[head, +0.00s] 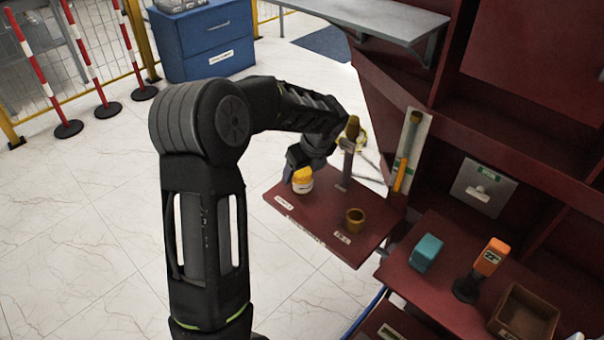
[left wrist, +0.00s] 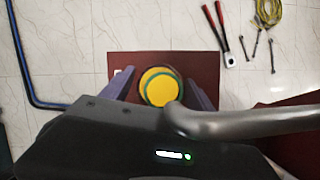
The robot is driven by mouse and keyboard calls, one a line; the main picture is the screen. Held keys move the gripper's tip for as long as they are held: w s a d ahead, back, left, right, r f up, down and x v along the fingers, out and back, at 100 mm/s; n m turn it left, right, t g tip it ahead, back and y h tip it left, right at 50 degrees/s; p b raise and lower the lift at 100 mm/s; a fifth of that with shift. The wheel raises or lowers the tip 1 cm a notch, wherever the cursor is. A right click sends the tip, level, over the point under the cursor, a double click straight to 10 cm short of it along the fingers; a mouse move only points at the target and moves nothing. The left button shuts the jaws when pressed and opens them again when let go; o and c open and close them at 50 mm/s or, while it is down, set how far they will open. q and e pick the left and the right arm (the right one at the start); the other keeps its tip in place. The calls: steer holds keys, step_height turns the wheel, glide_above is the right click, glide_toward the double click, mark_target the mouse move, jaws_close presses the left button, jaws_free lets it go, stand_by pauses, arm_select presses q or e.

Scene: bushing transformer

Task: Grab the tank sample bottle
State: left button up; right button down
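The sample bottle (head: 302,182) has a yellow cap and a pale body with a label. It stands upright on a dark red shelf (head: 325,225). My left gripper (head: 297,165) is down at the bottle, with its arm reaching in from the left. In the left wrist view, the round yellow cap (left wrist: 158,87) lies between the two purple-grey fingers of my left gripper (left wrist: 160,88). A narrow gap shows between the fingers and the cap, so the gripper looks open around it. Contact lower on the bottle is hidden. My right gripper is not in view.
A brown cup (head: 355,220) and an upright post (head: 346,165) stand on the same shelf. A pipe (left wrist: 240,124) crosses near the gripper in the wrist view. Teal (head: 427,252) and orange (head: 491,257) items stand on the right-hand shelf.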

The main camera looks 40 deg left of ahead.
arm_select(q)
steer(key=c, duration=1.4)
steer(key=shift+r, duration=0.2)
steer(key=shift+c, duration=0.3)
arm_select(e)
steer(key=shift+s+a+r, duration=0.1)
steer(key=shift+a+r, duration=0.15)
